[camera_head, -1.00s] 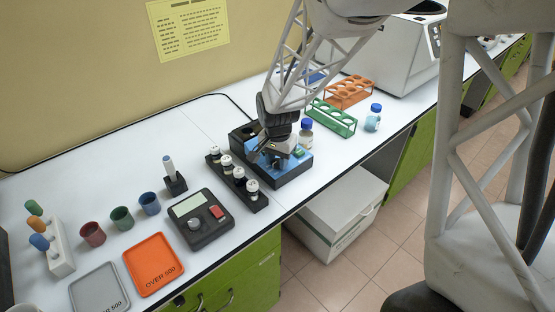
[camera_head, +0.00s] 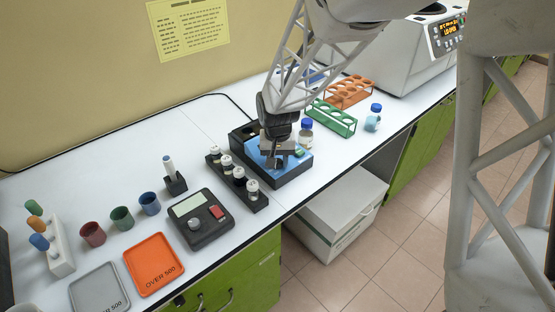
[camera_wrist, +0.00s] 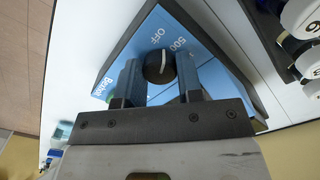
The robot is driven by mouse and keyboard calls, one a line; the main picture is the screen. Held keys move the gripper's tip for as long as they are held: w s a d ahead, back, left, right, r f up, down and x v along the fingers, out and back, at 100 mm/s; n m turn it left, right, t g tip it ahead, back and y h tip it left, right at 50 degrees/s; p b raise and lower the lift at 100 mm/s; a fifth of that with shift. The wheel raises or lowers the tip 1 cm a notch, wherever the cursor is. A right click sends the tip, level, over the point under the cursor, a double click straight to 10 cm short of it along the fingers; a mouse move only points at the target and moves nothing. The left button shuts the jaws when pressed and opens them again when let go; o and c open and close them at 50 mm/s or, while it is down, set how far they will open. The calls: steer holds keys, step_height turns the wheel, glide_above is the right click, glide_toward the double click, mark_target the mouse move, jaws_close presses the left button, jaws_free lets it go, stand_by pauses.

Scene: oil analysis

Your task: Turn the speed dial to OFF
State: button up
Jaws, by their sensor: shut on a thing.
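The speed dial (camera_wrist: 160,68) is a dark round knob with a white pointer line, on a sloped blue panel (camera_wrist: 145,32) printed with "OFF" and "500". The pointer line points up the picture, toward the area around OFF and 500; its exact setting is hard to tell. My gripper (camera_head: 279,161) is over the blue-topped device (camera_head: 258,158) in the head view. In the wrist view its two fingers stand on either side of the dial, shut on it. In the head view the gripper hides the dial.
Capped vials (camera_head: 239,176) in a black rack and a scale (camera_head: 201,222) stand left of the device. A blue-capped bottle (camera_head: 306,131) stands close behind it, with a green tube rack (camera_head: 331,118) to the right. The table's front edge is near.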

mark_target(278, 161)
steer(key=shift+n, duration=1.6)
steer(key=o, duration=0.9)
steer(key=shift+r, duration=0.1)
steer(key=shift+r, duration=3.8)
